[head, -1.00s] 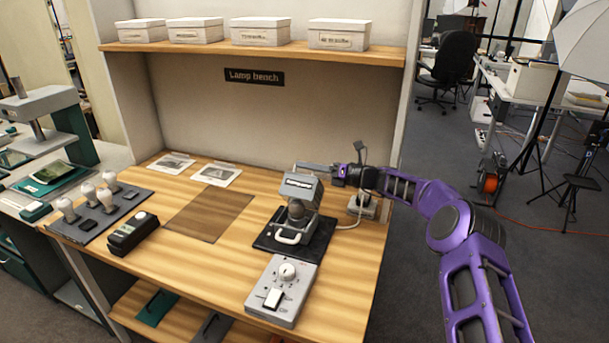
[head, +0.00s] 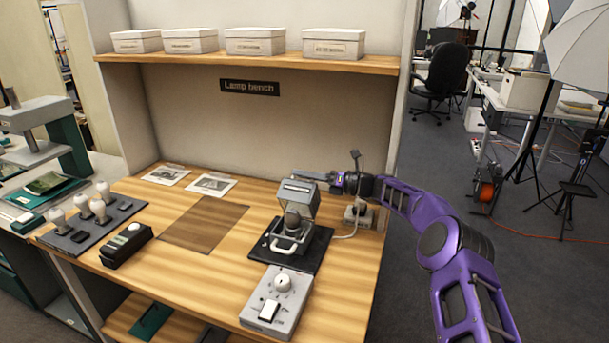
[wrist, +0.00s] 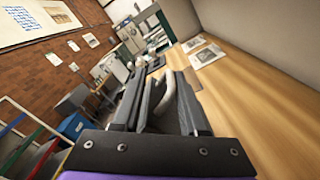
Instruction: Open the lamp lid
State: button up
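The lamp unit stands on a black base plate (head: 262,250) on the bench. Its grey labelled hood (head: 298,187) is raised on top, with a rounded lamp (head: 292,218) showing beneath. A white loop handle (head: 291,245) is at its lower front. My gripper (head: 308,177) is at the hood's top rear, reaching in from the right; contact cannot be told. In the wrist view its dark fingers (wrist: 168,95) are apart, with a pale curved piece (wrist: 166,88) showing between them. I cannot tell whether that piece is touched.
A grey control box (head: 278,300) with a knob stands in front. A black device (head: 126,246) and a bulb tray (head: 80,228) are at left. A brown mat (head: 203,222) lies between. A small socket box (head: 357,215) is right of the lamp. A shelf (head: 250,62) with boxes overhangs.

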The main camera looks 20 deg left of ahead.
notch_tip(320, 180, up, 10)
jog(key=shift+p, duration=0.4)
jog(key=shift+s, duration=0.1)
dwell(0.4)
